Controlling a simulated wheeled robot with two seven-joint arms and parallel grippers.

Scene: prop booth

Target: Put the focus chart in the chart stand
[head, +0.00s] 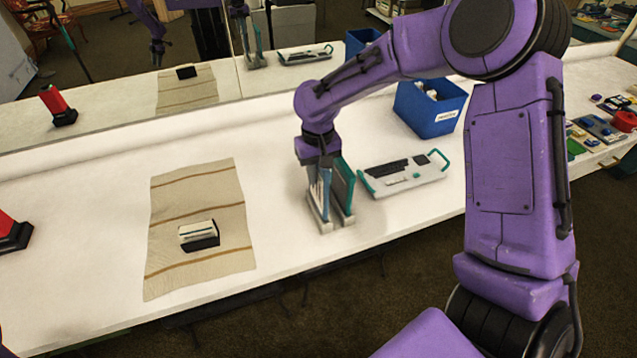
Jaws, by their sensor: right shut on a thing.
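My right gripper (331,222) hangs over the white table, fingers down, right of the striped cloth. It is shut on a thin upright panel with a dark green face and teal edge (343,185), which appears to be the focus chart. Its printed face cannot be made out, and the fingers hide part of it. A small black block with a white top and side (199,235) sits on the cloth, well left of the gripper. It looks like the chart stand, but I cannot see a slot clearly. My left gripper is out of direct view.
The striped beige cloth (185,275) lies flat. A grey board with teal handles (405,175) lies close right of the gripper. A blue bin (430,108) stands behind it. A red object on a black base (14,235) stands at the left edge. A mirror (115,105) runs behind the table.

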